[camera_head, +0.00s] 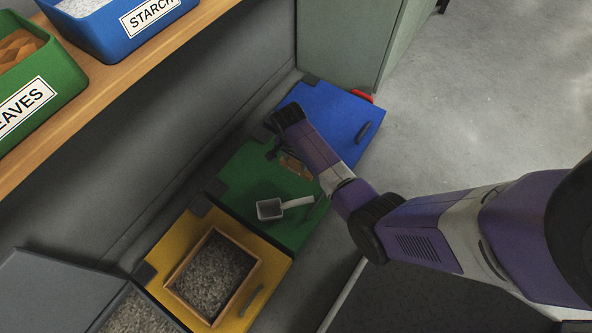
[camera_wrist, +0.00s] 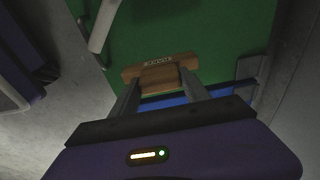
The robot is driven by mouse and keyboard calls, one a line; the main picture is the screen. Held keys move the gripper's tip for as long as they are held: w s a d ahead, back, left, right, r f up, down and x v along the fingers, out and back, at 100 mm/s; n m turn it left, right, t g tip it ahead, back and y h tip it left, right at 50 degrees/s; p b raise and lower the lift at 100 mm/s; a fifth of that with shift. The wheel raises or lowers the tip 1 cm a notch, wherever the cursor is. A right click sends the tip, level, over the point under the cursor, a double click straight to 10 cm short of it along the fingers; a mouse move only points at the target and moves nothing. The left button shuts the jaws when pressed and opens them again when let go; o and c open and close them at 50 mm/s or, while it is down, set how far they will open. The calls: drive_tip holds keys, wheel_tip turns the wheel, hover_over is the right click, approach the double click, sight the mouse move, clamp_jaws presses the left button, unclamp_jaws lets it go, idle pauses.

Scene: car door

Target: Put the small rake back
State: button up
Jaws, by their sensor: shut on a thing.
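My gripper (camera_wrist: 160,82) is shut on a brown wooden piece with small dark lettering, which I take to be the small rake (camera_wrist: 142,70). In the wrist view its wider bar lies across the fingertips, over the green lid. In the head view the brown piece (camera_head: 295,167) shows beside my gripper (camera_head: 277,150), above the far part of the green lid (camera_head: 239,178). My arm partly hides it, and I cannot tell whether it touches the lid. No tines can be made out.
A pale scoop (camera_head: 270,209) lies on the green lid. A blue lid (camera_head: 325,108) is beyond, and a yellow lid (camera_head: 175,247) with a wooden tray (camera_head: 172,283) of grey bits is nearer. A shelf (camera_head: 92,86) at left holds a green LEAVES bin (camera_head: 65,75) and blue STARCH bin (camera_head: 95,35).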

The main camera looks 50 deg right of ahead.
sight(296, 168)
drive_tip(key=shift+f+b, duration=1.2)
drive_tip(key=shift+f, duration=1.3)
drive_tip(key=shift+f, duration=0.1)
drive_tip(key=o, duration=1.4)
drive_tip(key=shift+o, duration=0.2)
